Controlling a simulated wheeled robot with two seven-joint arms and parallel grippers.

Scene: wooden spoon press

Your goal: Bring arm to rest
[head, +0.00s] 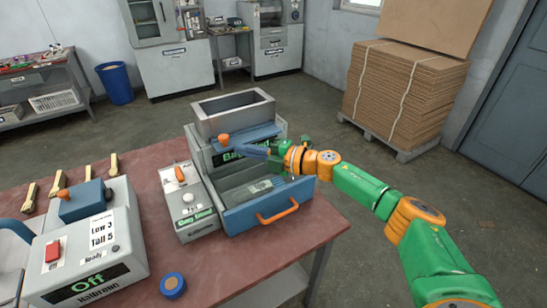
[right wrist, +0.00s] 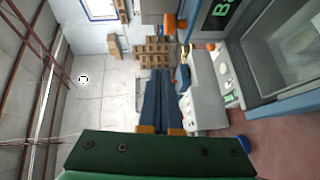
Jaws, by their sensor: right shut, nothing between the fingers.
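My right arm comes in from the right in the head view. Its right gripper (head: 245,150) is shut and empty, in front of the upper face of the grey-and-blue machine (head: 203,140). The fingertips point left, close to an orange knob (head: 224,139); I cannot tell whether they touch it. In the right wrist view the dark blue fingers of the right gripper (right wrist: 160,74) lie together with nothing between them. The gripper covers part of the machine's green-lettered display. My left gripper is not in view.
The blue drawer (head: 240,219) with an orange handle stands out below my right gripper. A control box (head: 190,215) stands left of it. A grey device (head: 128,243) reading "Off", wooden pieces (head: 58,183) and a blue roll (head: 173,285) share the red table (head: 265,262). Stacked cardboard (head: 395,95) stands behind.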

